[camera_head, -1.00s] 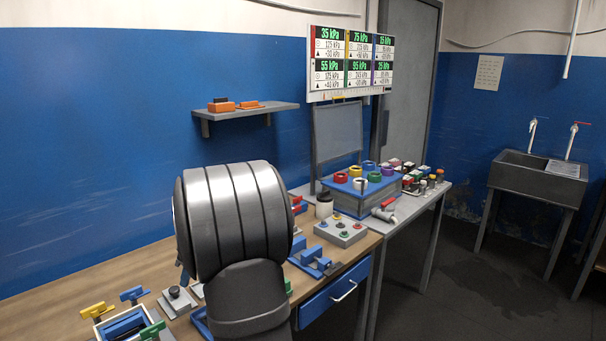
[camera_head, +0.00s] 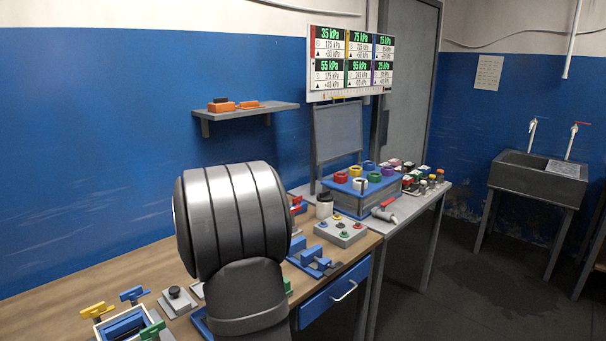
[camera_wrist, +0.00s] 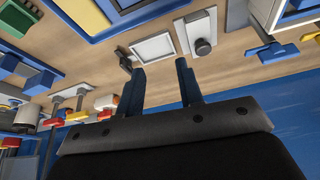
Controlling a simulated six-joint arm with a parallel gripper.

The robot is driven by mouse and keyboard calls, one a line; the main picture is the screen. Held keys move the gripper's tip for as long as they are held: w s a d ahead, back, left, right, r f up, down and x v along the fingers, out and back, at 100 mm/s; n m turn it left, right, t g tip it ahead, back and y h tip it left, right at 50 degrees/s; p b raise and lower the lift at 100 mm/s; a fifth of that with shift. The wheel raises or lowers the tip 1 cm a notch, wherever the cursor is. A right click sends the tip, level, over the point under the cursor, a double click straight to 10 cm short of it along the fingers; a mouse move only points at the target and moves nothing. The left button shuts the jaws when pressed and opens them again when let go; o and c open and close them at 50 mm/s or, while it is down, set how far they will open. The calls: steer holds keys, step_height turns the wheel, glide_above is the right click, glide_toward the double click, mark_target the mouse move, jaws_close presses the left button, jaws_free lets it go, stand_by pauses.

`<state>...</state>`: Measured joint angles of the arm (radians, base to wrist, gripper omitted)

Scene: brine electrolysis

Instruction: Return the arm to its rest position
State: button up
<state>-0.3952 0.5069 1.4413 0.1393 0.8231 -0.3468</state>
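My gripper (camera_wrist: 162,80) shows in the wrist view with its two dark fingers apart and nothing between them. It is above the wooden workbench, with a white square plate (camera_wrist: 153,48) and a grey block with a black knob (camera_wrist: 202,46) beyond the fingertips. In the head view my large grey arm link stands in front of the bench, and my gripper is hidden. The wooden workbench (camera_head: 100,277) carries several small fixtures around the arm.
A blue box with coloured rings (camera_head: 350,200) stands on the grey side table. A button box (camera_head: 341,232), blue clamps (camera_head: 309,259) and a yellow-and-blue fixture (camera_head: 122,325) sit near the arm. A wall shelf (camera_head: 245,116) and display panel (camera_head: 350,64) are behind.

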steer(key=shift+w+d+f+m+t+h, duration=0.15)
steer(key=shift+w+d+m+h, duration=0.25)
steer(key=shift+m, duration=0.4)
steer(key=shift+w+d+f+m+t+h, duration=0.1)
steer(key=shift+w+d+m+t+h, duration=0.1)
steer(key=shift+w+m, duration=0.45)
steer(key=shift+s, duration=0.15)
steer(key=o, duration=1.4)
steer(key=shift+s+a+f+m, duration=0.1)
steer(key=shift+s+a+m, duration=0.1)
steer(key=shift+m, duration=0.15)
steer(key=shift+o, duration=0.3)
steer(key=s+a+f+m+t+y, duration=0.1)
steer(key=s+f+m+t+y, duration=0.1)
steer(key=s+m, duration=0.4)
steer(key=s+t, duration=0.1)
steer(key=s, duration=0.2)
steer(key=shift+s+a+f+m+y, duration=0.2)
steer(key=shift+s+f+m+y, duration=0.1)
steer(key=shift+s+m, duration=0.1)
steer(key=s+d+m+t+y, duration=0.35)
steer(key=s+m, duration=0.55)
steer(key=s, duration=0.6)
steer(key=w+d+x, duration=0.1)
steer(key=x, duration=0.8)
steer(key=shift+w+r+t, duration=0.15)
steer(key=shift+w+t, duration=0.15)
steer(key=shift+t, duration=0.1)
